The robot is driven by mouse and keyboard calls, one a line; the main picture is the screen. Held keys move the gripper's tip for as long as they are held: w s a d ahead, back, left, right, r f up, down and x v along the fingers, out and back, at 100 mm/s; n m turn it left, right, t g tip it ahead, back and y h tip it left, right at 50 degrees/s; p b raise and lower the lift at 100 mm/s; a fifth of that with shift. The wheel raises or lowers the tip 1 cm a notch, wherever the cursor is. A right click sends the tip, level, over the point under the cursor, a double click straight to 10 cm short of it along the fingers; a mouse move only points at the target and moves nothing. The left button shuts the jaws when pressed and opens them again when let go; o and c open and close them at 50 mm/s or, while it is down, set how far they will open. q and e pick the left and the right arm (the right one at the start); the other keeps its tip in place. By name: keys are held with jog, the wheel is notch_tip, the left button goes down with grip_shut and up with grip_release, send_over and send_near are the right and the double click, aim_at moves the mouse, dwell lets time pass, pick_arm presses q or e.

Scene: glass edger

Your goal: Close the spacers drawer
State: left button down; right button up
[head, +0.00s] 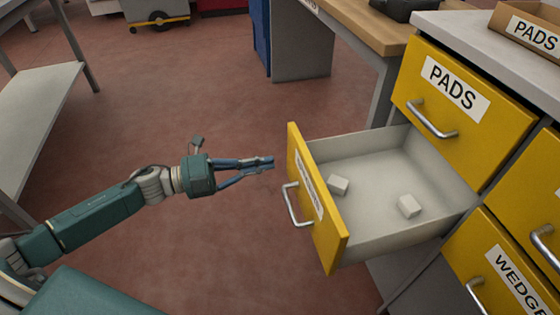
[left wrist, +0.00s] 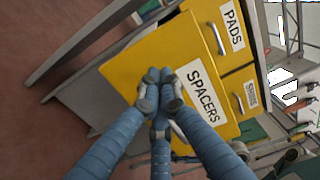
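The spacers drawer (head: 318,215) is pulled out from the yellow cabinet, its yellow front facing left. Its silver handle (head: 291,205) is on that front, beside a white label seen at a steep angle. In the left wrist view the SPACERS label (left wrist: 199,92) reads clearly. Two small pale blocks (head: 338,185) (head: 409,206) lie inside. My left gripper (head: 270,163) points at the drawer front near its far end, beyond the handle. Its blue fingers meet at the tips, with nothing between them. A small gap seems to separate them from the front. My right gripper is out of view.
A PADS drawer (head: 463,107) above and a WEDGE-labelled drawer (head: 503,268) below right appear closed. An open cardboard PADS box (head: 528,32) sits on the cabinet top. A wooden-topped bench (head: 352,22) stands behind. The red-brown floor left of the drawer is clear.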

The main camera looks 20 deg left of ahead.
aim_at(292, 158)
pick_arm(q)
jog(key=shift+x, duration=2.15)
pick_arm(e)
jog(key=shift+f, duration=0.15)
pick_arm(q)
jog(key=shift+d, duration=0.1)
jog(key=shift+w+d, duration=0.2)
jog(key=shift+d, duration=0.05)
jog(key=x, duration=1.3)
jog(key=shift+w+d+r+p, duration=0.15)
jog(key=shift+w+d+p, duration=0.1)
jog(key=shift+p, duration=0.1)
jog(key=x, duration=0.6)
jog(key=shift+w+d+b, duration=0.1)
jog(key=shift+d+b, duration=0.1)
jog(key=shift+b, duration=0.15)
jog(key=x, duration=0.2)
jog(key=b+x, duration=0.1)
jog(key=x, duration=0.2)
jog(key=shift+w+d+f, duration=0.15)
jog(key=shift+d+f, duration=0.05)
jog(key=shift+f, duration=0.05)
jog(key=shift+w+d, duration=0.35)
jog(key=shift+d, duration=0.15)
jog(key=shift+r, duration=0.15)
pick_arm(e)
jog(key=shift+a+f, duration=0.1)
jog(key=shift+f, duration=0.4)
pick_arm(q)
jog(key=shift+r, duration=0.15)
